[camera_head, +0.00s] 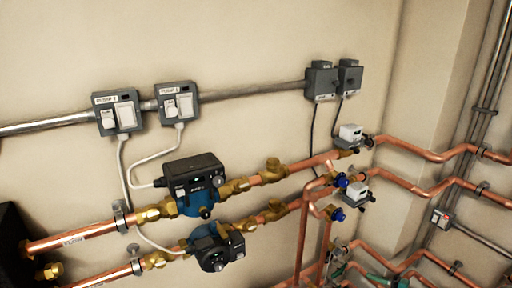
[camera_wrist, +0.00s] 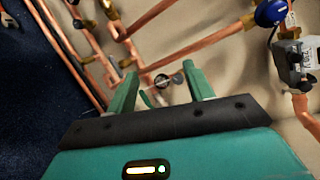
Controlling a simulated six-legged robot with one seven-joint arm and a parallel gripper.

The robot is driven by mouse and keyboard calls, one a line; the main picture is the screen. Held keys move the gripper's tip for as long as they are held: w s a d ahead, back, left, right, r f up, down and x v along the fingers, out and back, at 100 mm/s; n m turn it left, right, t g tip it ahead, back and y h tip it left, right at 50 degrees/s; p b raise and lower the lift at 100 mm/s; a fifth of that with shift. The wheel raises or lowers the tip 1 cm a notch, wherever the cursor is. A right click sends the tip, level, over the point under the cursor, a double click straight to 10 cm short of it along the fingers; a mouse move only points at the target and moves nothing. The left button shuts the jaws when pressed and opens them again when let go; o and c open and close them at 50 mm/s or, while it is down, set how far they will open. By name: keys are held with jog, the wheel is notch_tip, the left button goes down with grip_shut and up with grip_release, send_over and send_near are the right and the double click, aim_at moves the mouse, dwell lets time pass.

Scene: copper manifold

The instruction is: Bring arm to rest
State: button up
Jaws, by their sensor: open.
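My gripper (camera_wrist: 160,72) shows in the wrist view, with two green fingers standing well apart on a dark bar and a teal body. Nothing is held between the fingers. Copper pipes and a small round gauge-like part (camera_wrist: 162,81) show behind the gap; I cannot tell how far away they are. In the head view my arm cannot be clearly made out. Small green parts (camera_head: 378,281) show at the bottom edge there, but I cannot tell what they are.
Two pumps, an upper one (camera_head: 194,184) and a lower one (camera_head: 215,246), sit on copper pipes along the wall. Grey switch boxes (camera_head: 118,112) hang above. In the wrist view, a blue-capped part (camera_wrist: 271,12) and a grey box (camera_wrist: 299,60) are at the right.

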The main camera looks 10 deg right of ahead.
jog(key=s+a+r+n+g+h, duration=0.1)
jog(key=a+r+n+g+h, duration=0.2)
jog(key=a+r+n+g, duration=1.15)
jog(key=s+a+r+t+h, duration=0.6)
jog(key=s+a+r+t, duration=0.2)
jog(key=s+a+r, duration=0.7)
jog(key=shift+s+a+r+h, duration=0.25)
jog(key=shift+a+r+h, duration=0.05)
jog(key=shift+a+r, duration=1.65)
